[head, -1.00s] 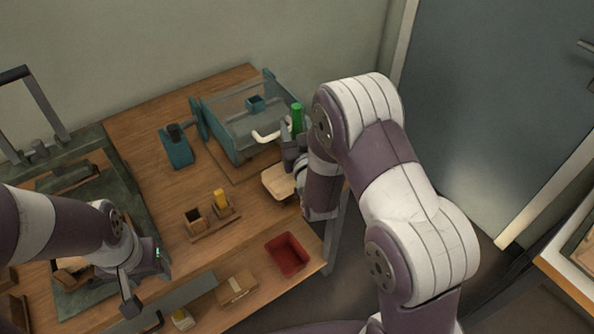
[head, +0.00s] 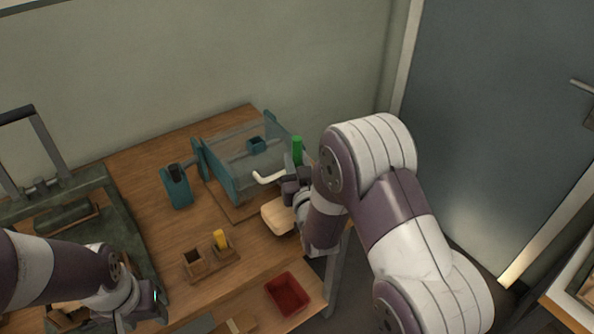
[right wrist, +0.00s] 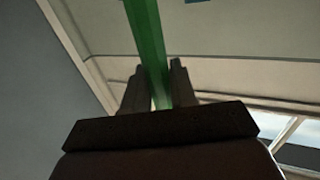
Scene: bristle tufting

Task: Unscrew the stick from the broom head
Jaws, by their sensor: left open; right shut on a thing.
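The green stick (head: 297,150) stands roughly upright at the right end of the table, beside the teal fixture. My right gripper (head: 297,180) is shut on the green stick, and the stick (right wrist: 148,45) runs up between its two fingers (right wrist: 158,88) in the right wrist view. A pale wooden block (head: 279,216), which looks like the broom head, lies just below this gripper. The join between stick and block is hidden by the gripper and arm. My left gripper (head: 143,308) is at the lower left, away from both; its fingertips are hard to make out.
A teal fixture with a clear cover (head: 238,160) and white handle (head: 268,177) is left of the stick. A teal holder (head: 176,187), a wooden stand with a yellow peg (head: 221,240) and a red tray (head: 287,294) are nearby. A frame press (head: 110,210) stands left.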

